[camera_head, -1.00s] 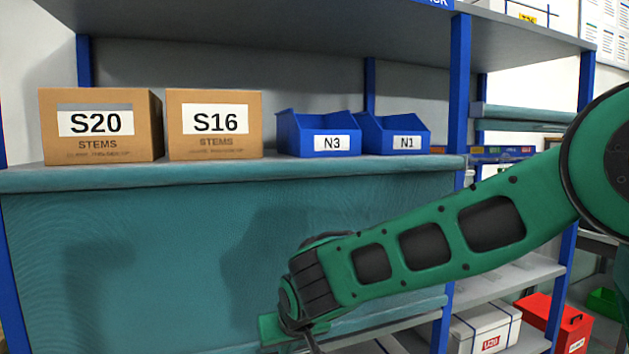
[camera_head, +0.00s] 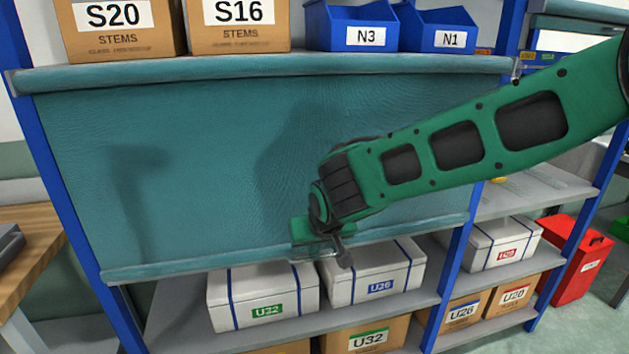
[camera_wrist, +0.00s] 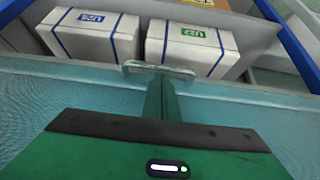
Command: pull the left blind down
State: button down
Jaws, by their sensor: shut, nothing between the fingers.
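The left blind is a teal sheet (camera_head: 230,130) hanging under the shelf, with a paler bar (camera_head: 190,266) along its lower edge. It is drawn partway down, and its lower edge hangs just above white boxes. A light loop handle (camera_wrist: 133,67) is on the bar in the wrist view. My gripper (camera_wrist: 160,78) is shut with nothing between its fingers, and its tips are at the handle. I cannot tell whether they touch it or pass through it. In the head view my gripper (camera_head: 342,254) is at the bar, and my arm hides part of the blind.
White boxes U22 (camera_head: 262,295) and U26 (camera_head: 372,272) stand close below the bar. Blue posts (camera_head: 85,220) flank the blind. Cartons (camera_head: 125,38) and blue bins (camera_head: 350,27) sit on the shelf above. A wooden table (camera_head: 30,240) is at left, a red bin (camera_head: 575,258) at right.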

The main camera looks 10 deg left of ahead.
jog(key=w+a+r+v, duration=0.1)
jog(key=v, duration=1.1)
jog(key=w+d+f+m+h, duration=0.1)
jog(key=w+d+m+h, duration=0.15)
jog(key=d, duration=2.05)
jog(key=s+d+f+m+g+h, duration=0.1)
jog(key=s+d+m, duration=0.15)
jog(key=d, duration=0.55)
jog(key=s+d+f+m+g+h, duration=0.1)
jog(key=s+d, duration=0.2)
jog(key=d, duration=0.4)
jog(key=s+d+f+m+g+y, duration=0.1)
jog(key=s+d+f+m+g, duration=0.1)
jog(key=s+d, duration=0.5)
jog(key=s+d+f+m+g, duration=0.1)
jog(key=s+d+f+m, duration=0.2)
jog(key=s+d, duration=0.4)
jog(key=s, duration=0.8)
jog(key=shift+d+m+g+y, duration=0.3)
jog(key=shift+d+g+y, duration=0.05)
jog(key=shift+g, duration=0.05)
jog(key=shift+s, duration=0.1)
